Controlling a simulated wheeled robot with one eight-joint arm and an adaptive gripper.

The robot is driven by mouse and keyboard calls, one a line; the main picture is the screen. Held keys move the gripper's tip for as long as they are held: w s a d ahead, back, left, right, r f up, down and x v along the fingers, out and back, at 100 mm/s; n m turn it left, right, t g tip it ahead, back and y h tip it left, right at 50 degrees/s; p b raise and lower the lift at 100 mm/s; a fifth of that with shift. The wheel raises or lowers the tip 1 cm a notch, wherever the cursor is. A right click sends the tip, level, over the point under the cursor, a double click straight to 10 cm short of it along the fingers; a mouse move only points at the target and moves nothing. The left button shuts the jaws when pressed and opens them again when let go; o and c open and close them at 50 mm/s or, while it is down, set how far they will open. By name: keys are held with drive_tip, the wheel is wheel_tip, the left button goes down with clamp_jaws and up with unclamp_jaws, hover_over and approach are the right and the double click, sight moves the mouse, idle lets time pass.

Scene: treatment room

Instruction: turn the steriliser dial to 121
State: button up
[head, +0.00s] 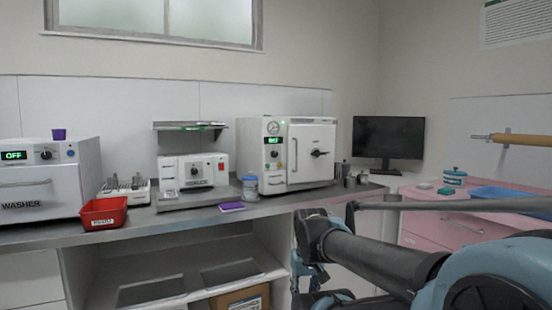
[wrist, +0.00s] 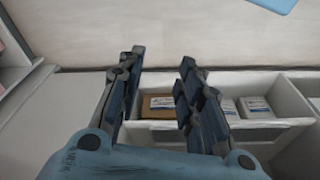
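The steriliser (head: 312,150) is a white box with a door on the worktop, in the right half of the counter in the head view. Its left panel carries a round gauge (head: 273,128), a small green-lit display (head: 273,140) and a small dial (head: 274,154). The display text and the dial's setting are too small to read. My gripper (wrist: 158,64) is open and empty in the wrist view, its two fingers well apart. In the head view my arm reaches in from the lower right, below and in front of the counter, apart from the steriliser. The wrist view does not show the steriliser.
A washer (head: 40,180) reading OFF, a red bin (head: 103,213) and a sealer (head: 194,172) stand left along the worktop. A tub (head: 250,187) and purple pad (head: 231,206) lie near the steriliser. The wrist view shows an open white drawer (wrist: 288,133) with boxes.

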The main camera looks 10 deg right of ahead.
drive_tip(key=shift+o, duration=1.8)
drive_tip(key=shift+s+r, duration=0.2)
drive_tip(key=shift+r, duration=0.05)
drive_tip(key=w+a+r+m+t+y, duration=0.35)
drive_tip(key=w+r+m, duration=0.35)
drive_tip(key=w+r, duration=0.3)
drive_tip(key=w+a+r+m+t+y, duration=0.35)
drive_tip(key=w+r+m, duration=0.35)
drive_tip(key=w, duration=0.5)
drive_tip(key=w+d+r+m+t, duration=0.4)
drive_tip(key=w+r+m, duration=0.6)
drive_tip(key=w, duration=0.1)
drive_tip(key=m+t+h, duration=0.1)
drive_tip(key=m+t, duration=0.3)
drive_tip(key=m, duration=0.5)
approach(275, 154)
drive_tip(key=x, duration=0.8)
drive_tip(key=shift+w, duration=0.3)
